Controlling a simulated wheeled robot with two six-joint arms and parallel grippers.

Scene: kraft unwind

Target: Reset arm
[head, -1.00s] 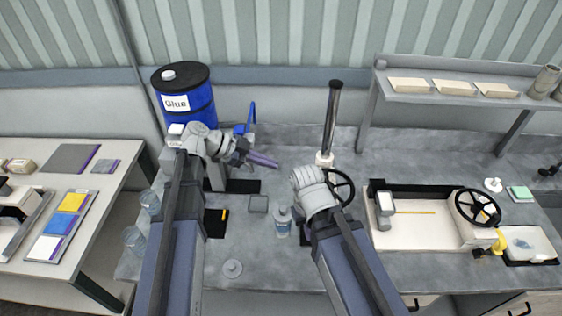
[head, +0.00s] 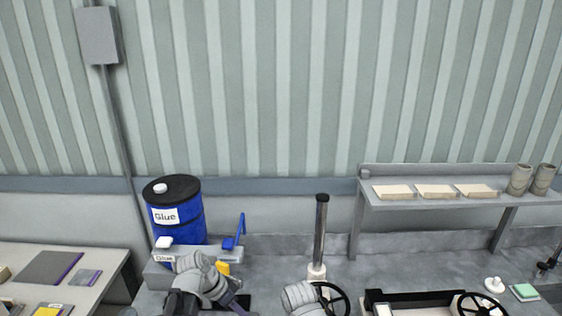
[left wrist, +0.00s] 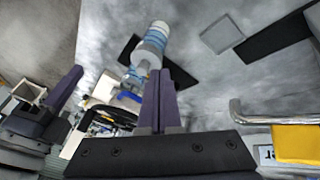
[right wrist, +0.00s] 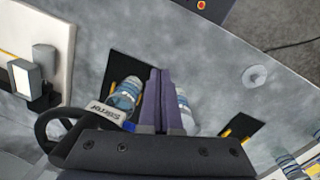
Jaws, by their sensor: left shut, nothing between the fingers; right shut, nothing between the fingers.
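My left gripper (head: 240,302) is low in the head view, in front of the glue station and above the bench. In the left wrist view its purple fingers (left wrist: 163,98) are together and empty. A bottle (left wrist: 153,45) shows beyond them, apart from the tips as far as I can tell. My right gripper is hidden in the head view; only my grey right wrist shows at the bottom edge. In the right wrist view its purple fingers (right wrist: 158,98) are together and empty. A bottle (right wrist: 127,92) lies beyond them on the left.
A blue glue drum (head: 180,228) stands at the back left, with a blue lever (head: 238,234) beside it. A dark post (head: 321,232) and a black handwheel (head: 333,299) are near my right wrist. A shelf (head: 385,206) stands at the back right.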

